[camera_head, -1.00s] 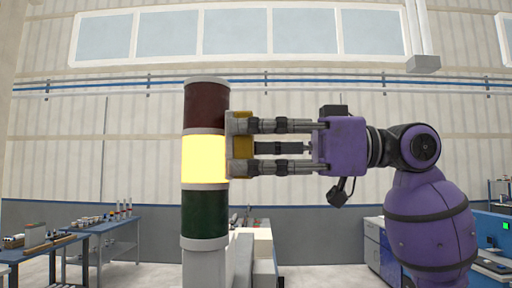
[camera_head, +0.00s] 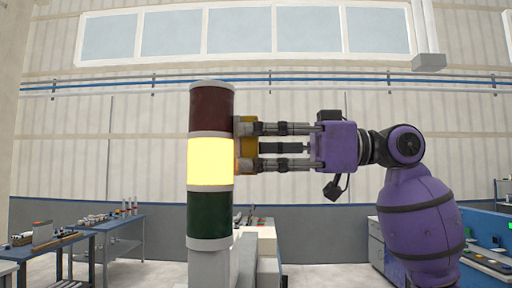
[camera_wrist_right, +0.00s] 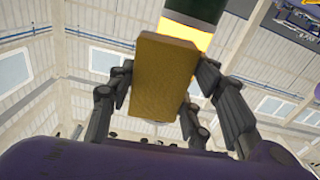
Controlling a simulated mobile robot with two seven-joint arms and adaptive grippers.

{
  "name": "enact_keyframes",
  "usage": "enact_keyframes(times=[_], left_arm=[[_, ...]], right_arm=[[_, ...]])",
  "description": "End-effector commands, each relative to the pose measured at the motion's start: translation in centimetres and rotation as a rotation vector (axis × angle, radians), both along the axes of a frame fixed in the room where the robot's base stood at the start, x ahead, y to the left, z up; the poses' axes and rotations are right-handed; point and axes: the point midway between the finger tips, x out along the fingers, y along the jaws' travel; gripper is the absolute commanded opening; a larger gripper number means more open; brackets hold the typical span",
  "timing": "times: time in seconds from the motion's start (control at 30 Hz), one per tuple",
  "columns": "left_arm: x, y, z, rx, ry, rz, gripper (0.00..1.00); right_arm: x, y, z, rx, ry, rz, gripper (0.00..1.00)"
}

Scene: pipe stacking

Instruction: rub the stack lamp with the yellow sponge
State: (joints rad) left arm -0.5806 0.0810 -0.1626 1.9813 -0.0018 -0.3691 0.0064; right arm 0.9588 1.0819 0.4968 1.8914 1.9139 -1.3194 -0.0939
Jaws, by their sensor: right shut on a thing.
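The stack lamp (camera_head: 211,158) stands upright left of centre in the head view. It has a dark red top, a glowing yellow middle and a dark green bottom section. My right gripper (camera_head: 246,144) comes from the right at the height of the red and yellow sections. It is shut on the yellow sponge (camera_head: 252,149), which is at the lamp's right side; I cannot tell whether they touch. In the right wrist view, the sponge (camera_wrist_right: 160,78) sits between the fingers, with the lamp's dark and glowing sections (camera_wrist_right: 188,36) behind it. My left gripper is not in view.
A blue-topped workbench (camera_head: 55,243) with small items stands at the left. A blue and grey workstation (camera_head: 485,240) is at the right, behind my arm. Pale blocks (camera_head: 262,240) stand beside the lamp's base. The space above my right arm is clear.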

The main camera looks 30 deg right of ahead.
Motion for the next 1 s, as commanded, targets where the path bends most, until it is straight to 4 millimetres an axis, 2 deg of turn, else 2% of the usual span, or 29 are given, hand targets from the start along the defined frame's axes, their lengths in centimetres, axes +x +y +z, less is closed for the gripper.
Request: enact_keyframes(times=[0.17,0.7,1.0], left_arm=[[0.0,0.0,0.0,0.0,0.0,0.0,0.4],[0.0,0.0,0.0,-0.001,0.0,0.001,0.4],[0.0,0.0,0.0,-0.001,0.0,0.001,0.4]], right_arm=[[-0.3,-0.4,0.0,0.0,0.0,-0.001,0.25],[-3.0,-4.8,0.0,0.0,0.0,0.0,0.25],[-3.2,-5.1,0.0,0.0,-0.001,0.0,0.25]])
